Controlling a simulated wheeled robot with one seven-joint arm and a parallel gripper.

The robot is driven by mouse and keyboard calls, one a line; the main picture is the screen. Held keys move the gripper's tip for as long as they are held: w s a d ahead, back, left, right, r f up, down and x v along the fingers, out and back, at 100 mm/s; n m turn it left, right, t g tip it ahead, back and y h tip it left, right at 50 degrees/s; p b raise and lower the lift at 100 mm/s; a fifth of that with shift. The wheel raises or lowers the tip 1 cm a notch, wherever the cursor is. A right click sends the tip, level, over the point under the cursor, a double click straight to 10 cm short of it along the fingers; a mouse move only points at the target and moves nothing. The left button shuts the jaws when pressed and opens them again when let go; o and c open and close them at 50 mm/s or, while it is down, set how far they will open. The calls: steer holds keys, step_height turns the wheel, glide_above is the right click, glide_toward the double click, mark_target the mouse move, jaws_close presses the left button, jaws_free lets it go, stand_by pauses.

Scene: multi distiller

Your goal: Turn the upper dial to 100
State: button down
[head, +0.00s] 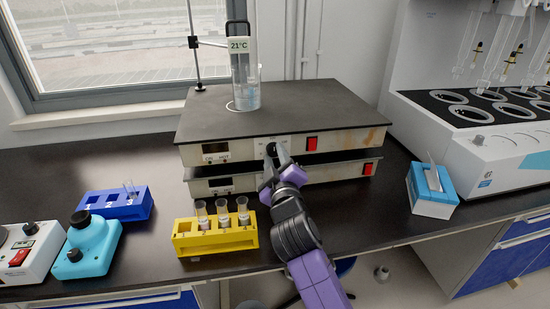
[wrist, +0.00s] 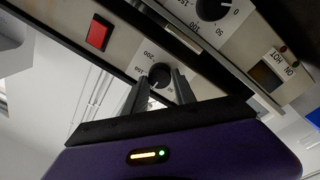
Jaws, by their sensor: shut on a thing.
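Two flat hotplate units are stacked on the bench, the upper unit (head: 235,149) over the lower unit (head: 235,183). The upper dial (head: 271,147) is a small black knob on the upper front panel, partly hidden by my fingers. The wrist view, turned nearly upside down, shows this dial (wrist: 159,75) between the fingertips, with scale numbers such as 200 beside it. Its exact setting is too small to read. My gripper (head: 276,158) is shut on the upper dial from the front. The lower dial (wrist: 212,8) shows clear of my fingers.
A red switch (head: 312,144) is right of the upper dial; another (head: 367,169) is on the lower unit. A yellow tube rack (head: 215,240) is close left of my arm. A blue box (head: 431,190) stands right.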

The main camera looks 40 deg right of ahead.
steer(key=shift+f, duration=0.1)
steer(key=c, duration=1)
jaws_free()
steer(key=shift+s, duration=0.1)
steer(key=v, duration=0.7)
steer(key=shift+s+a+b, duration=0.2)
steer(key=shift+s+b, duration=0.05)
steer(key=shift+b, duration=0.15)
